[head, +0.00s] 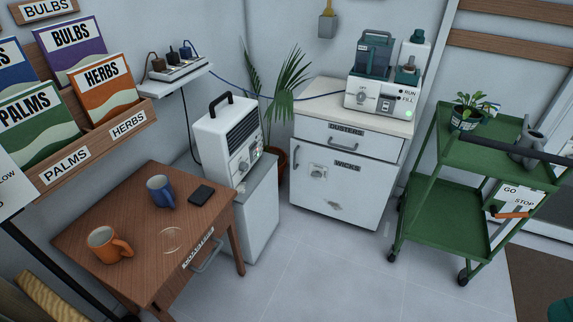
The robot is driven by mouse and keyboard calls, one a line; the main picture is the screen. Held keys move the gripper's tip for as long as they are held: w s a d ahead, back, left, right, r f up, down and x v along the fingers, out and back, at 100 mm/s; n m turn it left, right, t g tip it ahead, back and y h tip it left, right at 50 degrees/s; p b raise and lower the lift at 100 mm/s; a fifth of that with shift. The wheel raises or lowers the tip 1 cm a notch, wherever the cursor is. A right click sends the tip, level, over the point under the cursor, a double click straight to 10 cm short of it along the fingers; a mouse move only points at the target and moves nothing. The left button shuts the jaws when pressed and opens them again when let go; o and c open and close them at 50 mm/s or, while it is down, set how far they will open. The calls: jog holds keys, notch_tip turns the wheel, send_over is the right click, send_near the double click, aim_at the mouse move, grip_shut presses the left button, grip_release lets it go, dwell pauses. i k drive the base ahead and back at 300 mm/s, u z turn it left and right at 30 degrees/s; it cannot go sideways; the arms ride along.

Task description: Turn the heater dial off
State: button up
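The heater (217,136) is a white box with a dark carry handle on top and a dark slatted grille. It stands on a pale grey cabinet (258,205) left of centre. Its control panel, below the grille, faces right. A small round dial (243,166) shows on that panel, with a small lit spot near it. The dial's markings and pointer are too small to read. My gripper is not in view.
A wooden table (140,215) with a blue mug (160,190), an orange mug (106,244) and a dark flat object (201,195) stands left of the heater. A potted palm (284,90) is behind it. A green cart (445,205) stands right; the middle floor (330,260) is clear.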

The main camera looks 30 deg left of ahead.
aim_at(244, 167)
jog(key=z, duration=0.05)
jog(key=i, duration=1.3)
jog(key=u, duration=2.05)
